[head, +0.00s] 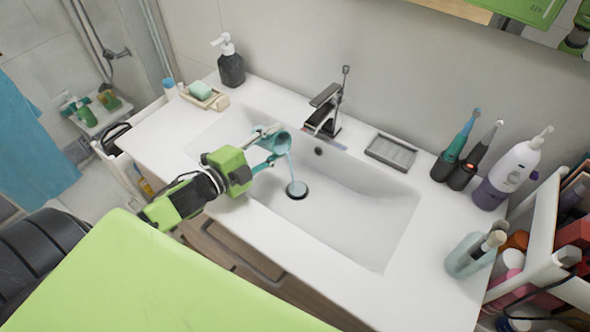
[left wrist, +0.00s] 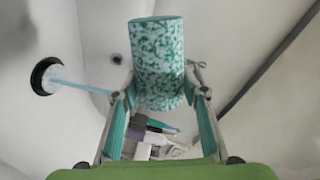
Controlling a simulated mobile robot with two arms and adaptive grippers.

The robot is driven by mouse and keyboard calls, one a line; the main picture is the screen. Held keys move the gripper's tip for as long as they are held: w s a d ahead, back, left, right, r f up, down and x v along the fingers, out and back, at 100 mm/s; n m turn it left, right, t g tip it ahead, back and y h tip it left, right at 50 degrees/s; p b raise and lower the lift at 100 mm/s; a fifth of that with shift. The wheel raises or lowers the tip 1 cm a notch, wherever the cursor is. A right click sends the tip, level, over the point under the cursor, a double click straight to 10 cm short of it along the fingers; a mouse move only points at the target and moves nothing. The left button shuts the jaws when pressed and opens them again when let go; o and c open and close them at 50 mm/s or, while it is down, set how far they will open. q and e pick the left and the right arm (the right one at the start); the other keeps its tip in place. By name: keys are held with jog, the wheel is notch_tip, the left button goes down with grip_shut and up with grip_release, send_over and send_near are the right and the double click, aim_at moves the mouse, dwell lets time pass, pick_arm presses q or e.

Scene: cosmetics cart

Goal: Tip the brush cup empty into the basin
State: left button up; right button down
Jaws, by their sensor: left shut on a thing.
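The brush cup (head: 277,143) is teal and is held tilted well over above the basin (head: 345,225). In the left wrist view the cup (left wrist: 157,60) shows a mottled teal and white surface. My left gripper (head: 267,146) is shut on the cup, with one finger on each side; the fingers also show in the left wrist view (left wrist: 160,95). A thin pale blue stream runs from the cup down to the dark-ringed drain (head: 297,190). The inside of the cup is hidden.
The faucet (head: 325,108) stands just behind the cup. A soap tray (head: 204,97) and dark pump bottle (head: 231,65) are at the back left. A grey dish (head: 391,152), electric toothbrushes (head: 460,160), a white-purple device (head: 510,172) and a pale green container (head: 470,257) stand on the right.

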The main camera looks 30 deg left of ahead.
pick_arm(q)
jog(key=shift+s+d+f+m, duration=0.1)
jog(key=shift+d+m, duration=0.2)
jog(key=shift+m, duration=0.1)
jog(key=shift+s+d+f+m, duration=0.15)
jog(key=shift+d+f+m, duration=0.3)
jog(key=shift+d, duration=0.2)
dwell(0.4)
jog(key=shift+d+r+m+y+p, duration=0.15)
jog(key=shift+r+m+p, duration=0.05)
jog(key=shift+m, duration=0.4)
jog(key=shift+d+r+m+y+p, duration=0.15)
jog(key=shift+m+p, duration=0.05)
jog(key=shift+m, duration=0.35)
